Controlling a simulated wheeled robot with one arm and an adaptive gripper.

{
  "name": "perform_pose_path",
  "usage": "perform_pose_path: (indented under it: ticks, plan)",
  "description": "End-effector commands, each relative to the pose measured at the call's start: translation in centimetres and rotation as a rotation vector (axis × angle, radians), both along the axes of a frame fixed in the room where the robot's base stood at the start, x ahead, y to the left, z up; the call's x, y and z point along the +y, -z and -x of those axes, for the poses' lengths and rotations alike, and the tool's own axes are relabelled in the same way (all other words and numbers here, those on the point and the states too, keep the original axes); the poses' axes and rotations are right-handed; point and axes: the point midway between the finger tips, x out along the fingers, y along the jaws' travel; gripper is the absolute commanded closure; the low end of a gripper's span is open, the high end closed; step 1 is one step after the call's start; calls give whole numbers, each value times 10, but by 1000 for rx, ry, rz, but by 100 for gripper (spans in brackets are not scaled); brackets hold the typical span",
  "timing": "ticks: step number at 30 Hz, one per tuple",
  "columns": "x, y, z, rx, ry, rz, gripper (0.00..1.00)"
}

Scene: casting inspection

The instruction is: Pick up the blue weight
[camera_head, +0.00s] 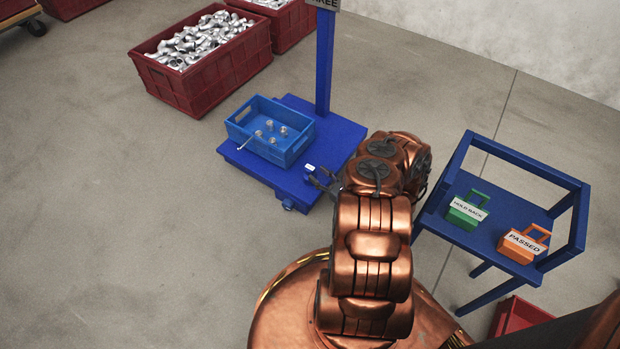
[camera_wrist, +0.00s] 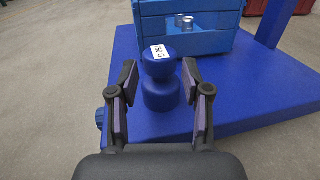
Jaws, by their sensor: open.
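The blue weight (camera_wrist: 160,93) shows in the wrist view as an upright body with a narrow neck and a rounded top bearing a white label. It stands on the blue platform (camera_wrist: 235,100), near its edge. My gripper (camera_wrist: 158,76) is open, with one finger on each side of the weight. The fingers appear apart from it, with a small gap on both sides. In the head view the weight (camera_head: 309,168) is a small blue and white patch at the tip of my gripper (camera_head: 322,180), and my arm partly covers that area.
A blue crate (camera_head: 297,152) with several metal parts stands on the platform just behind the weight. A blue post (camera_head: 324,65) rises at the platform's back. A blue stand (camera_head: 480,238) with green and orange labelled carriers is at right. Red bins (camera_head: 165,88) stand behind.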

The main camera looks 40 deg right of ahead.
Motion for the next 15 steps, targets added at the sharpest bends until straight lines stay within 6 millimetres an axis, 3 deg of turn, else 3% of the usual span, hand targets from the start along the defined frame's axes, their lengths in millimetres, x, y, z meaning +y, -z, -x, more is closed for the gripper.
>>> perform_pose_path:
  ticks: [3, 6, 15]
  plan:
    - [1, 21, 1, 2, 1, -2, 52]
    - [2, 16, -14, -3, -1, 0, 52]
    - [5, 15, -32, -3, -1, 0, 52]
